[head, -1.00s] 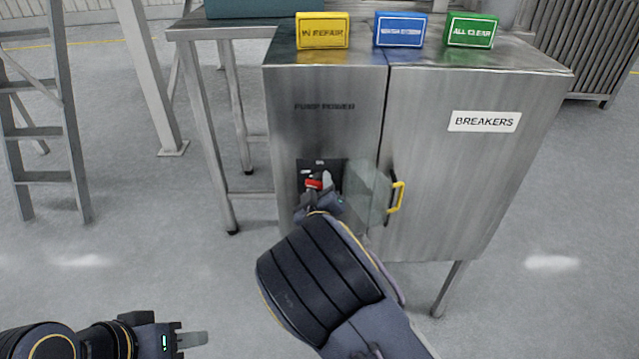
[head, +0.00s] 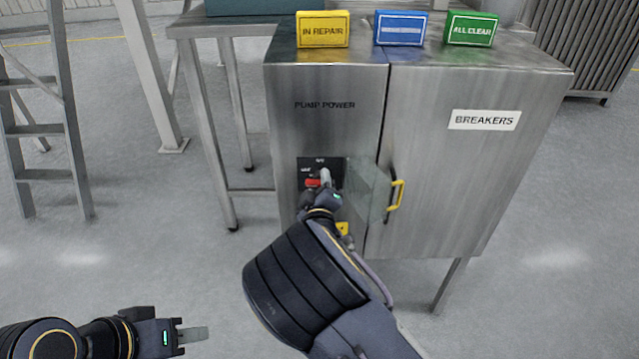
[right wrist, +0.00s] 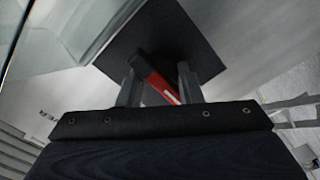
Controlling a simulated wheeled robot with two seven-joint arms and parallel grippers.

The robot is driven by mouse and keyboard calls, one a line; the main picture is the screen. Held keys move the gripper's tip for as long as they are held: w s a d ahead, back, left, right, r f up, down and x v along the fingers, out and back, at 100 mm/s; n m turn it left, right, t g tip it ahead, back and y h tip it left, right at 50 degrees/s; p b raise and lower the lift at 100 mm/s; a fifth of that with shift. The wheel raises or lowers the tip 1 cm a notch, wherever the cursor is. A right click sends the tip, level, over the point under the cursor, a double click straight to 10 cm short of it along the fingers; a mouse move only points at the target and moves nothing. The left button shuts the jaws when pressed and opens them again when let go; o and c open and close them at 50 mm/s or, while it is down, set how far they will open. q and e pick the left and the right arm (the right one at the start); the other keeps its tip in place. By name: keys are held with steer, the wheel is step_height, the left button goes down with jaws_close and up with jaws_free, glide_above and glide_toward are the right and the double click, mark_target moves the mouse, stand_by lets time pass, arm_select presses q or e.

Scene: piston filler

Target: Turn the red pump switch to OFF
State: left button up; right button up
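The red pump switch (head: 313,183) sits on a black plate (head: 335,164) low on the "PUMP POWER" door, partly hidden by my right gripper (head: 324,178). In the right wrist view the red switch handle (right wrist: 158,82) lies slanted between the two fingers of my right gripper (right wrist: 159,86). The fingers stand apart on either side of it, with gaps visible; contact at the handle's ends is unclear. The plate's small labels are unreadable. A clear cover (head: 364,188) stands swung open to the right. My left gripper (head: 195,334) is low at left, away from the cabinet, its finger gap not visible.
The metal cabinet has a "BREAKERS" door (head: 475,180) with a yellow handle (head: 396,194). Yellow (head: 323,30), blue (head: 400,28) and green (head: 472,29) signs sit on top. A yellow patch (head: 343,228) shows below the switch. A ladder (head: 40,130) stands at left.

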steer(key=o, duration=0.4)
steer(key=shift+s, duration=3.95)
